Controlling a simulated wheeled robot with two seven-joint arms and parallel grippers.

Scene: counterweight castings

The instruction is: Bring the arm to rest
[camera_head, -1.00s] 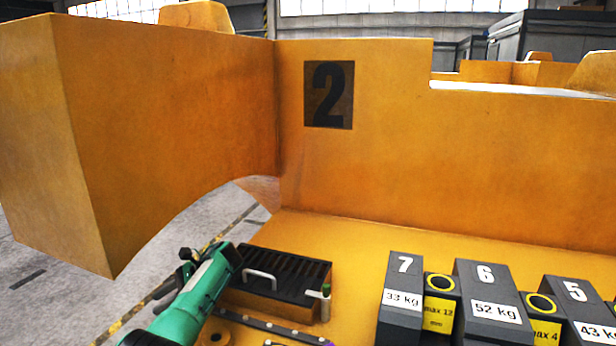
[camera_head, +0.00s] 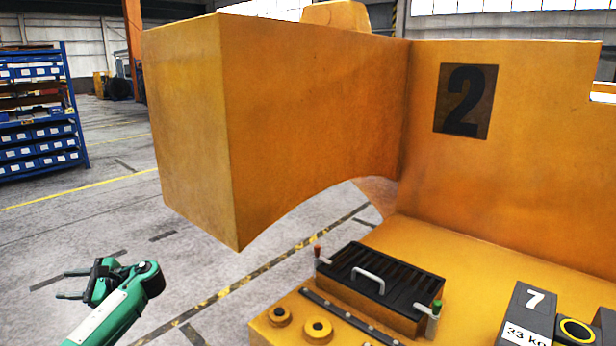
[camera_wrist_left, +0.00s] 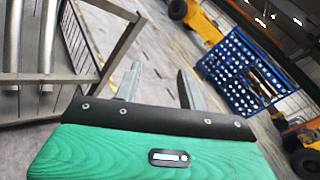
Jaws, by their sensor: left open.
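My left arm is green and comes in from the bottom left of the head view. Its left gripper (camera_head: 72,284) is over the grey floor, left of the yellow casting, with its two fingers apart and nothing between them. In the left wrist view the two grey fingers of the left gripper (camera_wrist_left: 160,88) also stand apart and empty. My right gripper is in neither view.
The large yellow casting (camera_head: 290,120) marked 2 fills the middle. A black slotted box (camera_head: 375,290) with a handle and dark weights such as number 7 (camera_head: 527,315) sit on its ledge. A blue rack (camera_head: 40,130) stands far left. Floor between is clear.

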